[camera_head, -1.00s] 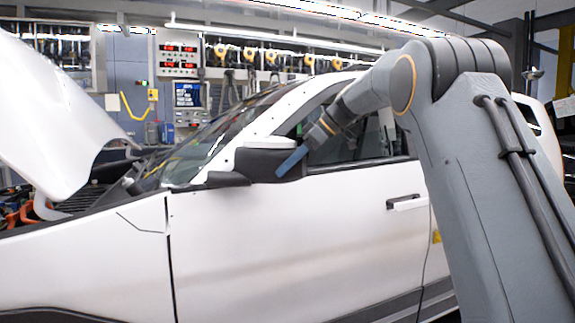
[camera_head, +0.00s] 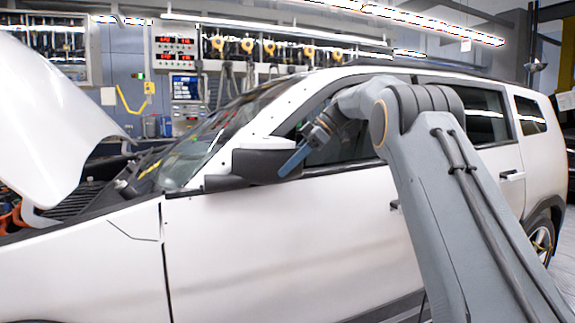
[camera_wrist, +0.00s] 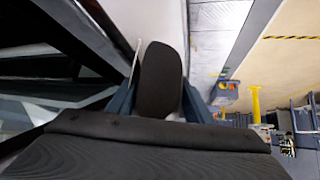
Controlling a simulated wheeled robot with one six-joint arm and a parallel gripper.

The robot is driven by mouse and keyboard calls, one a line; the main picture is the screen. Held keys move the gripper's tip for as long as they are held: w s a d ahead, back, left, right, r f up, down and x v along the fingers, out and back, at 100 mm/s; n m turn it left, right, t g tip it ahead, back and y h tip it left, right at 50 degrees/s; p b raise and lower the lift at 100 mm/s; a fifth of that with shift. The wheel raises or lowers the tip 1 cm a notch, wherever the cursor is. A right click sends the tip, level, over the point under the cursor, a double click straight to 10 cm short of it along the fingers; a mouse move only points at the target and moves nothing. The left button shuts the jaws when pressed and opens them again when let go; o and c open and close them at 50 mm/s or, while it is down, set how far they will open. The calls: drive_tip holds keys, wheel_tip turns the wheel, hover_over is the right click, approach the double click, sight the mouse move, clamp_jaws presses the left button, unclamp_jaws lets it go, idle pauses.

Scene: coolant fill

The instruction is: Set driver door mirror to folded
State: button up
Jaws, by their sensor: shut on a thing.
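The driver door mirror (camera_head: 258,163) has a dark housing with a pale top. It sits at the front lower corner of the side window on the white car's driver door (camera_head: 290,240). Whether it stands out or is folded is hard to tell. My gripper (camera_head: 288,168) is at the mirror's rear end, its blue finger against the housing. In the wrist view, the dark rounded mirror end (camera_wrist: 160,82) stands between the two blue-grey fingers of my gripper (camera_wrist: 160,98). The gripper is shut on it. The far finger is hidden in the head view.
The raised white hood (camera_head: 50,120) is at the left over the engine bay. The door's side window (camera_head: 345,145) is close behind my gripper. A wall with displays (camera_head: 175,45) and a blue-screened panel (camera_head: 186,88) stands beyond the car. Floor shows at the lower right.

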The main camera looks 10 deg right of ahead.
drive_tip(key=shift+w+a+r, duration=0.1)
drive_tip(key=shift+a+r, duration=0.05)
drive_tip(key=o, duration=1.5)
drive_tip(key=shift+w, duration=0.1)
drive_tip(key=shift+d, duration=0.3)
drive_tip(key=v, duration=0.7)
drive_tip(key=shift+r, duration=0.2)
drive_tip(key=shift+d, duration=0.1)
